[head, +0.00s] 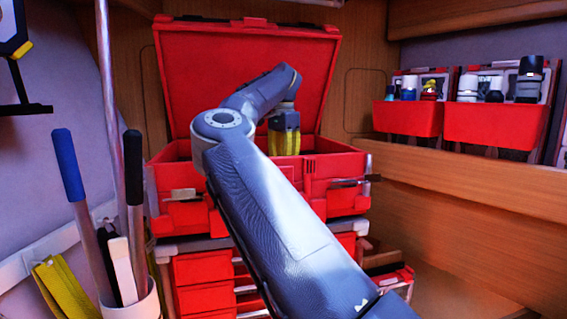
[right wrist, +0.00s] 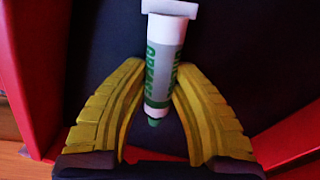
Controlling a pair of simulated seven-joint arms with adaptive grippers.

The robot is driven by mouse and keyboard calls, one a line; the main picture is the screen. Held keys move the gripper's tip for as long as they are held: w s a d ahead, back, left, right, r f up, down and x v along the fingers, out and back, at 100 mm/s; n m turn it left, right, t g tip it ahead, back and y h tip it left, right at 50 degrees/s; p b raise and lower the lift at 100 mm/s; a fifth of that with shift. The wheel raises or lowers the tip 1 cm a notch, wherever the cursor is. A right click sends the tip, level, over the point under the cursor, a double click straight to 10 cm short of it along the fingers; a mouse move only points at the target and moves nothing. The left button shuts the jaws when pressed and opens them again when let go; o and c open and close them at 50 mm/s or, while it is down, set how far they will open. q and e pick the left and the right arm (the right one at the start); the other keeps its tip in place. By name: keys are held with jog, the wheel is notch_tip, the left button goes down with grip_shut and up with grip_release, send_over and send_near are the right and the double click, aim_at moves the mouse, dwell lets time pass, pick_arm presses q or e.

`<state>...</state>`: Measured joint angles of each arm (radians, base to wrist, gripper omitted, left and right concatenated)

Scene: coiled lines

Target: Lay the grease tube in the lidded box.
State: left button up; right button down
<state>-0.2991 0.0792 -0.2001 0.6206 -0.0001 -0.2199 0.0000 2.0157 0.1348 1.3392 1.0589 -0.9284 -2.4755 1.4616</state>
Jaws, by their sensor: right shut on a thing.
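The lidded box (head: 330,170) is red, with its lid (head: 230,60) standing open behind it. In the right wrist view its red wall (right wrist: 22,85) shows at the left and the dark floor (right wrist: 240,70) behind the tube. My right gripper (head: 285,150) points down over the box opening, its yellow fingers partly behind the front rim. In the right wrist view the right gripper (right wrist: 158,78) is shut on the white and green grease tube (right wrist: 165,55), green cap toward the palm. The tube is hidden in the head view. My left gripper is not in view.
Red drawers (head: 203,267) stand under the box. Red bins (head: 408,117) with bottles sit on the right shelf. A holder (head: 140,304) with blue-handled and black-handled tools stands at front left, near a vertical pole (head: 107,100). My right arm covers the middle.

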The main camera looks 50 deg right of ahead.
jog(key=shift+f, duration=0.2)
jog(key=c, duration=1.2)
grip_release()
jog(key=shift+f, duration=0.1)
jog(key=shift+o, duration=0.2)
notch_tip(320, 180, up, 12)
jog(key=shift+r, duration=0.2)
